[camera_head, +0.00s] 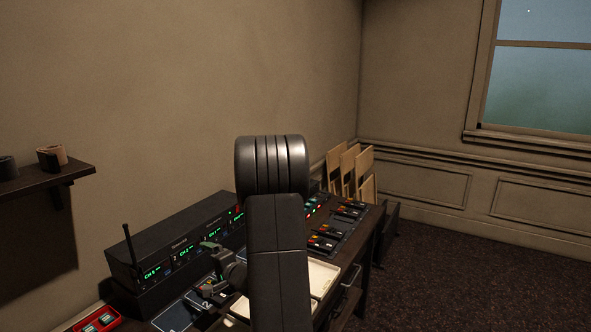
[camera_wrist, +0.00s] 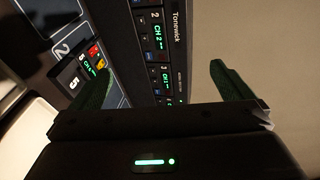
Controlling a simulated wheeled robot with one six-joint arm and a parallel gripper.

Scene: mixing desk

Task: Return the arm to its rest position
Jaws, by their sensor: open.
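My gripper (camera_head: 209,268) is open in the head view, in front of the receiver rack and over the desk, partly hidden behind my own dark arm. In the wrist view its two green-padded fingers (camera_wrist: 160,67) stand wide apart with nothing held between them. The black receiver rack (camera_head: 163,259) with green channel displays stands at the back of the desk. Its front, marked Tonewick, also shows beyond the fingers in the wrist view (camera_wrist: 178,52). My arm rises in the middle of the head view and hides part of the desk.
A small black pack (camera_wrist: 75,72) with a lit display lies near the left finger by a pad marked 2. The mixing desk (camera_head: 352,232) carries several faders. Cream trays (camera_head: 322,279) and a red case (camera_head: 97,320) are nearby. A wall shelf (camera_head: 70,174) is left; open floor (camera_head: 450,275) is right.

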